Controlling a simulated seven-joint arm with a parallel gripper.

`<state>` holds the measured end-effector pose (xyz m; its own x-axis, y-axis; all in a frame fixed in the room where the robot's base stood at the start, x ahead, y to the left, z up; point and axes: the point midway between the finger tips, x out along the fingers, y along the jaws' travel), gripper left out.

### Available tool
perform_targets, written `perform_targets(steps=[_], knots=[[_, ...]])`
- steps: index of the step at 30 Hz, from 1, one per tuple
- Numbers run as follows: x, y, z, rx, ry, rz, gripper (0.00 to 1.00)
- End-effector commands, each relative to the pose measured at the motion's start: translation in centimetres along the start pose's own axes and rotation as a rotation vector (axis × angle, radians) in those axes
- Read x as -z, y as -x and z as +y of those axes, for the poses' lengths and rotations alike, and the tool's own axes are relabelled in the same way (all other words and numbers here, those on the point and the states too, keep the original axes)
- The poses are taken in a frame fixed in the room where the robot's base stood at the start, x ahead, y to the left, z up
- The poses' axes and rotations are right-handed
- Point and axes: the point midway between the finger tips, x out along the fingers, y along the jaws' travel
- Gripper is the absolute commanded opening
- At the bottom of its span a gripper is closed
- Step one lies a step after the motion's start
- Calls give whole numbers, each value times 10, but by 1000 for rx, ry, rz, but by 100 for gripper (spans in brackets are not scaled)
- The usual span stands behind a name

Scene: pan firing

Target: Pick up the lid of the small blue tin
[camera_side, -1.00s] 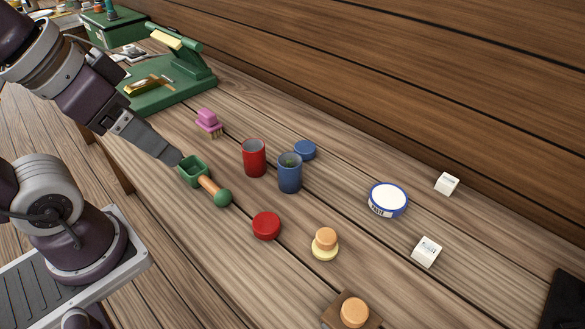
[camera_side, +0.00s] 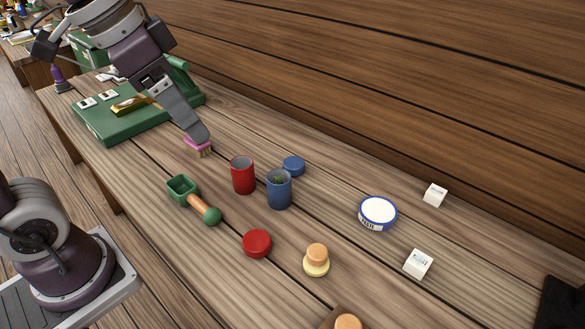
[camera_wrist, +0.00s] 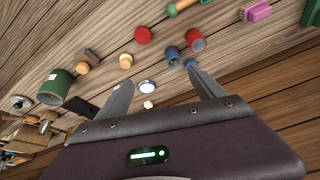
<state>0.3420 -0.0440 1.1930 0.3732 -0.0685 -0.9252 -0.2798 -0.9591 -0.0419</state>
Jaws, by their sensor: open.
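The small blue tin (camera_side: 279,190) stands open on the bench with something green inside. Its blue lid (camera_side: 293,165) lies flat on the wood just behind it, towards the wall. In the wrist view the blue tin (camera_wrist: 173,56) and the lid (camera_wrist: 190,64) show beyond the tip of the right-hand finger, which is close to the lid in the picture. My gripper (camera_side: 202,138) is above the pink brush in the side view, left of the tins. In the wrist view my gripper (camera_wrist: 163,85) has its two fingers spread, with nothing between them.
A red tin (camera_side: 243,176) stands left of the blue tin, with a red lid (camera_side: 257,244) nearer the front. A green scoop (camera_side: 182,188), pink brush (camera_side: 197,147), paste tin (camera_side: 378,212), wooden knob (camera_side: 317,258) and white blocks (camera_side: 418,264) lie around. The wall runs behind.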

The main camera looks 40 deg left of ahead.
Motion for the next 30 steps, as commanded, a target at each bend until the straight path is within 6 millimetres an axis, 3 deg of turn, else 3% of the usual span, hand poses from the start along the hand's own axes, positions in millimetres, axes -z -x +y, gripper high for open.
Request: perform_targets(steps=[1, 5, 7, 10, 12, 16, 20, 30], knots=[[29, -13, -13, -26, -80, -39, 79], [101, -68, -54, -86, -361, -117, 79], [131, -113, -75, -118, -528, -160, 79], [157, -186, -102, -166, -779, -220, 79], [165, -235, -113, -201, -943, -253, 79], [164, -298, -123, -257, -1166, -293, 79], [160, -324, -125, -284, -1258, -306, 79], [138, -376, -123, -287, -1263, -308, 79]])
